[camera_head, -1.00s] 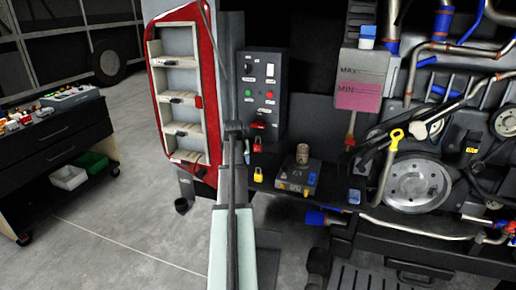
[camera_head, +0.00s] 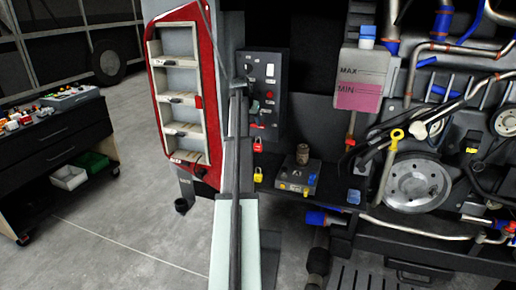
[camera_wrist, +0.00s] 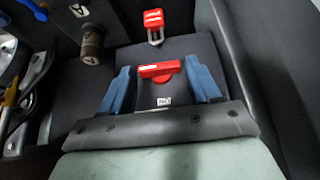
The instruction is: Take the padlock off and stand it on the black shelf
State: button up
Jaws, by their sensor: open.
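A red padlock (camera_head: 258,145) shows just below the control panel (camera_head: 262,70), above the black shelf (camera_head: 328,192). In the wrist view the red padlock (camera_wrist: 154,20) is near the top, its metal shackle towards the picture's bottom. A red rotary switch handle (camera_wrist: 158,71) appears between the two blue fingertips of my open gripper (camera_wrist: 160,80). I cannot tell whether the fingers touch it. The padlock is beyond the fingertips, outside the gripper. In the head view my arm hides part of the panel, and the fingertips are hard to make out.
A yellow padlock (camera_head: 258,175) is at the shelf's left part. A dark box (camera_head: 297,182) with a brown cylinder (camera_head: 303,154) stands right of it; the cylinder (camera_wrist: 92,45) also shows in the wrist view. A red-framed rack (camera_head: 183,95) stands left. Pipes and hoses fill the right.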

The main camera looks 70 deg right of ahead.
send_near(257, 138)
jog(key=x, duration=0.3)
jog(key=shift+x, duration=3)
jog(key=shift+s+a, duration=0.1)
jog(key=shift+s, duration=0.05)
jog(key=shift+c, duration=0.2)
grip_shut()
